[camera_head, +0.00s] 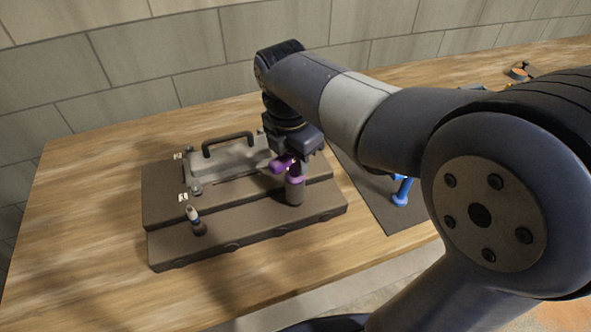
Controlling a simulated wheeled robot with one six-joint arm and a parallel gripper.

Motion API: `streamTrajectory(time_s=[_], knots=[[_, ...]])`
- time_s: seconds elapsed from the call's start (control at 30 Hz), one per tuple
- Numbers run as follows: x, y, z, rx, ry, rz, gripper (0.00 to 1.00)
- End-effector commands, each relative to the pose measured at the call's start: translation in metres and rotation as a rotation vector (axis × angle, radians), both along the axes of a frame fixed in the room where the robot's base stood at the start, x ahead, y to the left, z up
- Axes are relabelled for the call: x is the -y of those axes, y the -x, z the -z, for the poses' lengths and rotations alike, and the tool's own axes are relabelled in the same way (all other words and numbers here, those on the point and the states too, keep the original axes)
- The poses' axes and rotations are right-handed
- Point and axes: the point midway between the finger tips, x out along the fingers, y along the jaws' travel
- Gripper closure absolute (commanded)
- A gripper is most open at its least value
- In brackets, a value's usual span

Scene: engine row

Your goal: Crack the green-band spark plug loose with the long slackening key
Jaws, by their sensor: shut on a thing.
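My gripper (288,156) hangs over the right part of the dark engine block (250,230). It is shut on a purple-handled tool (279,166), which looks like a key; I cannot tell if it is the long slackening key. Below it a dark upright cylinder with a purple collar (295,190) stands at the front step of the block, seemingly the tool's socket end. Any plug under it is hidden. A pale spark plug with a bluish band (194,215) stands upright at the block's front left. I see no green band.
A grey cover with a dark handle (228,142) sits on the block. A blue tool (402,193) lies on a dark mat (372,200) to the right, partly behind my arm. A small item (520,72) lies at the far right. The bench's left side is clear.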

Motion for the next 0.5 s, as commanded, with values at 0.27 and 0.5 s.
streamTrajectory(time_s=[0.27, 0.5], knots=[[-0.0004, -0.0001, -0.0042, 0.001, -0.001, -0.207, 1.0], [-0.0006, -0.0005, -0.0064, 0.002, -0.001, -0.207, 1.0]])
